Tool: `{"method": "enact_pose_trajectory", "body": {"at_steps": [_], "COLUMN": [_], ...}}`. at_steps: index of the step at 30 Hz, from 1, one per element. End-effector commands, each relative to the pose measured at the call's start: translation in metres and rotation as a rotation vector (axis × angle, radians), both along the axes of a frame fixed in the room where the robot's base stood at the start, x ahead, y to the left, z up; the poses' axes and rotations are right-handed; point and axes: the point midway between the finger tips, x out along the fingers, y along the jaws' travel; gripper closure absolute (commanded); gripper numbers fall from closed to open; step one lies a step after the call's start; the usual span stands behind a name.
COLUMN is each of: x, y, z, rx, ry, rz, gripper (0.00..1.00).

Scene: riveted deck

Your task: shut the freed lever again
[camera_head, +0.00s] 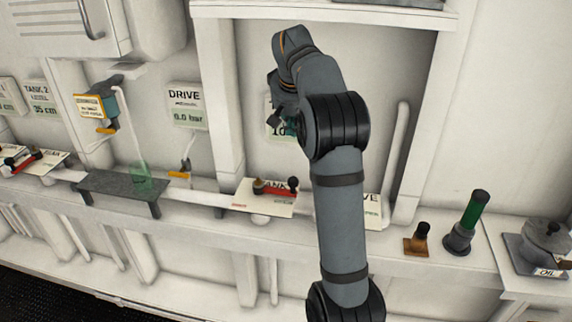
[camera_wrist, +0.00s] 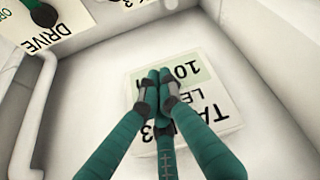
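A lever with a red handle (camera_head: 278,189) and dark knobs lies across a white label plate (camera_head: 252,203) at the middle of the ledge. A second red-handled lever (camera_head: 16,158) lies on a plate at the far left. Nothing visible marks which lever is freed. My gripper (camera_head: 284,122) is raised above the middle lever, against the tank 3 sign and partly hidden by my arm. A DRIVE plate (camera_wrist: 65,18) with a dark green part shows at top left.
The tank 3 sign (camera_wrist: 205,80) is on the wall beyond my fingers. A grey rack (camera_head: 120,185) and small orange-handled valves (camera_head: 179,175) are left. A brown stamp-like piece (camera_head: 417,243), a green-handled item (camera_head: 468,218) and an oil can (camera_head: 543,245) stand right.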

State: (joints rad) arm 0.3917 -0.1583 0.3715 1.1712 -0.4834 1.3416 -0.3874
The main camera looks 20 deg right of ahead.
Motion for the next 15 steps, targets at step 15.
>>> {"method": "enact_pose_trajectory", "body": {"at_steps": [15], "x": [-0.038], "y": [0.01], "z": [0.002], "rx": [0.148], "ry": [0.071], "rz": [-0.323], "gripper": [1.0]}}
